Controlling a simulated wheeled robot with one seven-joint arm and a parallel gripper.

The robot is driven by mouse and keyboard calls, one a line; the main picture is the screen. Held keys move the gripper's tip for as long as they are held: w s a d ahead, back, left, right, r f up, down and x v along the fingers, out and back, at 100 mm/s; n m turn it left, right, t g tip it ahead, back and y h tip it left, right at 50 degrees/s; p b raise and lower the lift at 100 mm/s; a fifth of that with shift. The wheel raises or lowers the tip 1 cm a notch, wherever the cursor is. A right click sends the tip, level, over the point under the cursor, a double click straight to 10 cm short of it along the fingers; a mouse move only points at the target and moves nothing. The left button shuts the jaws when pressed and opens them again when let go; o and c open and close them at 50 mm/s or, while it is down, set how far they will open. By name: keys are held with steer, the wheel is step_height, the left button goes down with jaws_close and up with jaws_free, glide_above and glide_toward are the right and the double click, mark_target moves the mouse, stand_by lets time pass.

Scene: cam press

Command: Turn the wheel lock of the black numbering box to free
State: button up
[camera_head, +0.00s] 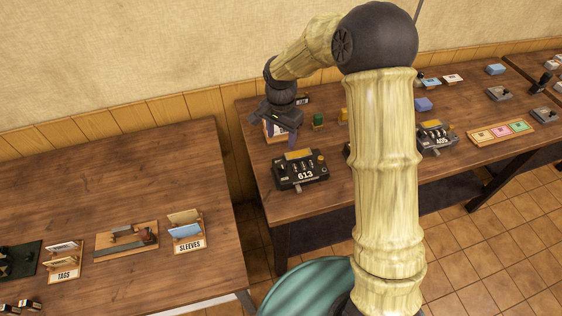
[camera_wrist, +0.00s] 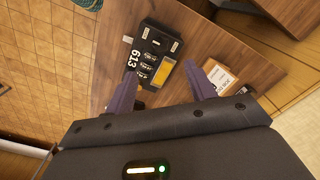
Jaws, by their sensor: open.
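The black numbering box (camera_head: 301,184) sits near the front left corner of the right-hand table and reads 613. It has a yellow plate on top and a small yellow knob (camera_head: 321,158) at its right back. In the wrist view the black box (camera_wrist: 150,38) shows its digits, a row of small wheels and the yellow plate. The wheel lock's setting is too small to tell. My gripper (camera_head: 282,136) is open and empty, above and behind the box; in the wrist view its two purple fingers (camera_wrist: 160,88) are apart, with the box beyond them.
A second, greyer numbering box (camera_head: 437,137) reading 405 stands further right, partly behind my arm. A green item (camera_head: 318,120) and a labelled card holder (camera_wrist: 222,76) stand near my gripper. The left table (camera_head: 120,180) holds tag and sleeve racks.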

mark_target(281, 165)
step_height(281, 165, down, 13)
steer(key=p, duration=0.3)
steer(key=shift+f, duration=0.2)
steer(key=c, duration=1)
